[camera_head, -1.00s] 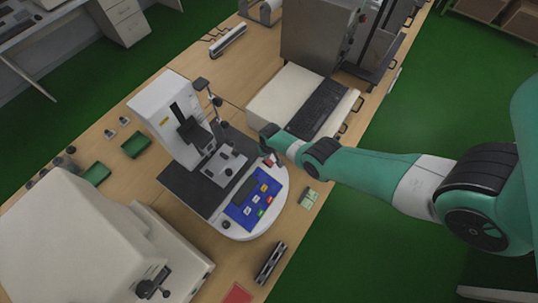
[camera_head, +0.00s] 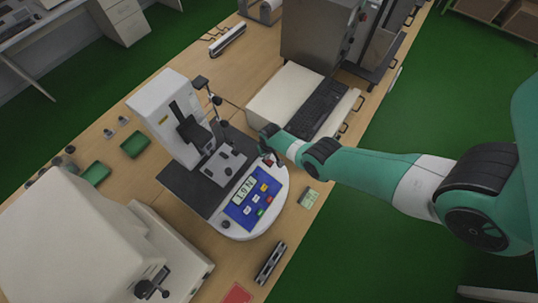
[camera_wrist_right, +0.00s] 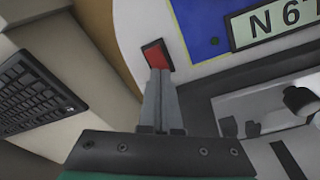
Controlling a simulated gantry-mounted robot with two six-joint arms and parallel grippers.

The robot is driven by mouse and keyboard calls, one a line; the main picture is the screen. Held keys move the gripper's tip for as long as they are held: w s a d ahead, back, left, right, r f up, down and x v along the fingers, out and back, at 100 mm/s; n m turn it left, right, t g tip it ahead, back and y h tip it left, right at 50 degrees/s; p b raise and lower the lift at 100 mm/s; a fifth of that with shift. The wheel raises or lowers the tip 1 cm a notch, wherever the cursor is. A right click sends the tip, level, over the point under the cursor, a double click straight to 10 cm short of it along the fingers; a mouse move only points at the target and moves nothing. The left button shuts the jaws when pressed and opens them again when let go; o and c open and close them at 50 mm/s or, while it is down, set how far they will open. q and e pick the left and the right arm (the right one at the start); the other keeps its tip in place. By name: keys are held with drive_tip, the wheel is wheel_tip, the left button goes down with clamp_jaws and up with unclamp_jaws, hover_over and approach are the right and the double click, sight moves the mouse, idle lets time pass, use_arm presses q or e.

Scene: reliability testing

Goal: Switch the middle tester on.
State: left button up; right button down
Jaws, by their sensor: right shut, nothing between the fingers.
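The middle tester (camera_head: 166,108) is a white machine with a dark base plate and a blue control panel (camera_head: 240,212). Its display (camera_head: 244,190) is lit and shows characters; in the right wrist view the display (camera_wrist_right: 275,22) reads "N 67", cut off by the frame edge. A red switch (camera_wrist_right: 156,55) sits on the white housing beside the panel. My right gripper (camera_wrist_right: 160,72) is shut and empty, its fingertips at the lower edge of the red switch, seemingly touching it. In the head view my right gripper (camera_head: 272,157) is at the panel's upper right corner. My left gripper is out of view.
A white machine (camera_head: 70,240) stands at the lower left. A keyboard (camera_head: 319,108) lies on a pale unit behind the tester. Green trays (camera_head: 135,145), a black bar-shaped tool (camera_head: 270,262) and a red card (camera_head: 237,293) lie on the wooden table.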

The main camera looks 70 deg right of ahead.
wheel_tip(320, 180, up, 6)
drive_tip(key=p, duration=0.5)
drive_tip(key=shift+r+p, duration=0.2)
drive_tip(key=shift+p, duration=0.15)
